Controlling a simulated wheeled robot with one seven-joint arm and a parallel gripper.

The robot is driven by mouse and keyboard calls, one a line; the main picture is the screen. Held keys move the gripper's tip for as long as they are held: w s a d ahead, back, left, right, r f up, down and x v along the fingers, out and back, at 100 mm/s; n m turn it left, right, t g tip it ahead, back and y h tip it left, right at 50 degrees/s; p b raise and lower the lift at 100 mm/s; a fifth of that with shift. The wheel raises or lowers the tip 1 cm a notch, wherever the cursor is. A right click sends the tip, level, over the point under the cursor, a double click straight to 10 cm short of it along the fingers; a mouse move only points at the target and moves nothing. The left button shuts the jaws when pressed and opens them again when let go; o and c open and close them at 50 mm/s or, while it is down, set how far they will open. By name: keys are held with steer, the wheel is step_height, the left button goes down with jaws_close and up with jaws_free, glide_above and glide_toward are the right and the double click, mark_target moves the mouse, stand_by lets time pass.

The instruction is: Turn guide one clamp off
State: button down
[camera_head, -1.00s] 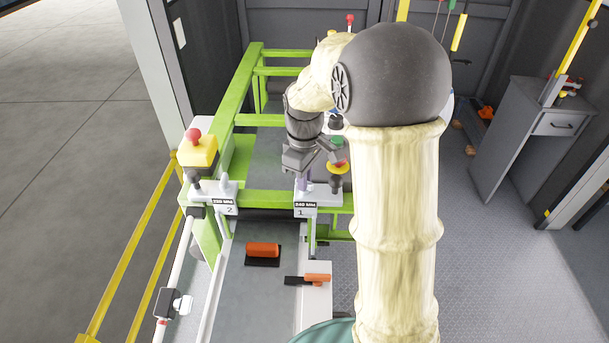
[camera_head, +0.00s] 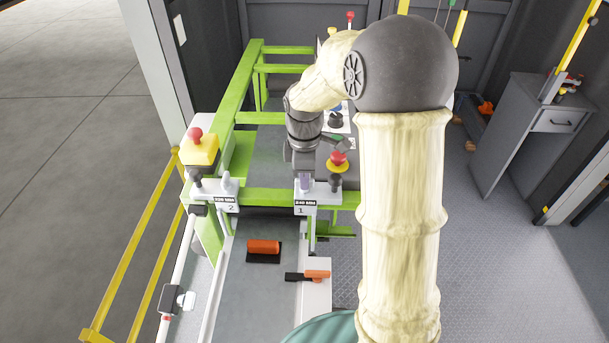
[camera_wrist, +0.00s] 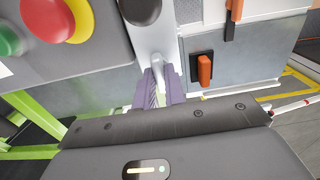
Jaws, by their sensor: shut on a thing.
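The guide one clamp (camera_wrist: 157,65) is a pale grey lever on a grey bracket marked 1 (camera_head: 305,208), on the green frame's front rail. In the wrist view my gripper (camera_wrist: 158,88) has its purple fingers on both sides of the lever, shut on it. In the head view my gripper (camera_head: 304,183) is at the guide one bracket, below my dark wrist, which hides most of the lever. The guide two clamp (camera_head: 227,184), a similar pale lever, stands on the bracket marked 2 to the left.
A red button on a yellow base (camera_head: 338,160) is close right of my gripper. A yellow box with a red button (camera_head: 199,150) stands at the left. Orange handles (camera_head: 263,247) and (camera_head: 317,274) lie nearer. A yellow rail (camera_head: 130,250) runs along the left.

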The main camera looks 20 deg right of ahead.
steer(key=shift+w+r, duration=0.1)
steer(key=c, duration=1.5)
jaws_free()
steer(key=shift+o, duration=0.2)
step_height(320, 180, up, 17)
steer(key=b, duration=0.1)
steer(key=shift+r+b, duration=0.15)
steer(key=shift+b, duration=0.2)
steer(key=s+f+m+t, duration=0.1)
steer(key=s+f+m, duration=0.6)
steer(key=f, duration=0.3)
steer(key=s+f+m+t, duration=0.1)
steer(key=s+f+m, duration=0.6)
steer(key=f, duration=0.3)
steer(key=shift+s+f+m+t, duration=0.2)
steer(key=shift+s+m+t, duration=0.1)
